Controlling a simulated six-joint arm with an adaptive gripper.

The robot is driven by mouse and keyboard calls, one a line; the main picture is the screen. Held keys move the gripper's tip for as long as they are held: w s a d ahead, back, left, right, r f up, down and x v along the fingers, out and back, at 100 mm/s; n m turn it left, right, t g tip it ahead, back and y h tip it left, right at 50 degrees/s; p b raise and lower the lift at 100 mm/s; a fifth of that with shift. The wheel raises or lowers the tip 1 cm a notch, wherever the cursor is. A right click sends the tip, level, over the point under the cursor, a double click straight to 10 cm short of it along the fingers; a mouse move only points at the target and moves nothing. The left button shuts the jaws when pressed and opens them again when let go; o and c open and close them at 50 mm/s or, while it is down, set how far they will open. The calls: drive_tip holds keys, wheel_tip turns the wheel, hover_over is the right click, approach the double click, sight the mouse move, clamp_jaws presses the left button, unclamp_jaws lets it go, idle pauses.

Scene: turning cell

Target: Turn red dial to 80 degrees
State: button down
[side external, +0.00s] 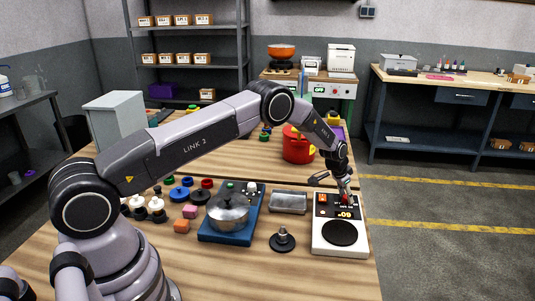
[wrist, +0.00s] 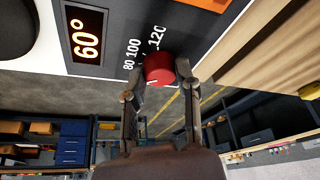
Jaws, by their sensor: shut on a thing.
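The red dial (wrist: 158,68) sits on the dark panel of a white device (side external: 325,246), with a white mark on its rim. Printed numbers 80, 100 and 120 (wrist: 145,46) lie beside it; other numbers are hidden. The orange display (wrist: 86,34) reads 60° in the wrist view. My gripper (wrist: 160,80) has its two fingers on either side of the dial and is shut on it. In the side view, my gripper (side external: 345,189) reaches down to the device's far part and largely covers the dial.
A black round plate (side external: 339,233) fills the device's near part. A metal tray (side external: 289,201), a black knob on a round base (side external: 282,240) and a lidded pot (side external: 228,212) stand to the left. A red container (side external: 298,148) stands behind. The table's right edge is close to the device.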

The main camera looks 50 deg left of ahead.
drive_tip(key=shift+m+h, duration=0.4)
drive_tip(key=shift+m, duration=0.7)
drive_tip(key=shift+g, duration=0.3)
drive_tip(key=c, duration=0.8)
unclamp_jaws()
drive_tip(key=shift+a, duration=0.1)
drive_tip(key=v, duration=1.2)
